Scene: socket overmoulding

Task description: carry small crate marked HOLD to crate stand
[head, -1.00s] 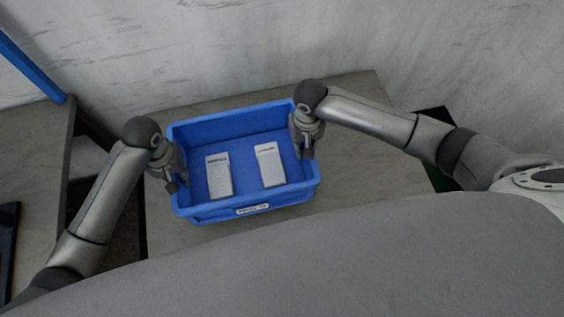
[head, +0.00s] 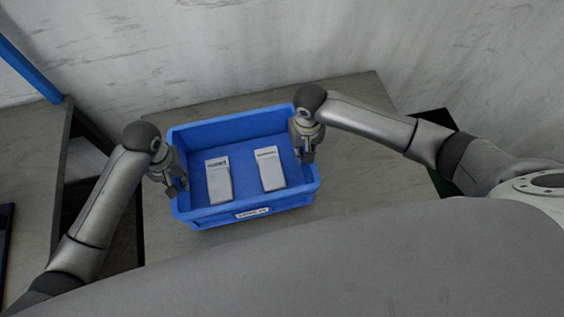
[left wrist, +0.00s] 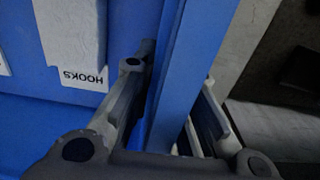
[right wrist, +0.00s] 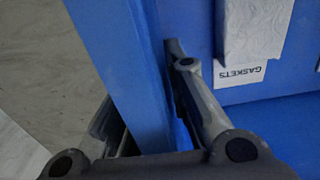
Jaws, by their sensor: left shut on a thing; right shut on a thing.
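The blue crate (head: 245,123) is in the middle of the head view, over a grey tabletop. A small white label (head: 252,213) on its front wall is too small to read. My left gripper (head: 177,187) is shut on the crate's left wall, which shows between its fingers in the left wrist view (left wrist: 178,85). My right gripper (head: 306,153) is shut on the right wall, also seen in the right wrist view (right wrist: 120,75). The crate looks about level. I cannot tell whether it touches the tabletop. I cannot identify the crate stand.
Two white packs lie inside the crate, one marked HOOKS (head: 218,180) and one marked GASKETS (head: 269,168). The grey tabletop (head: 350,105) is bare around the crate. A pale wall (head: 230,50) rises behind. Another grey surface (head: 30,160) with a blue post (head: 30,65) is at left.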

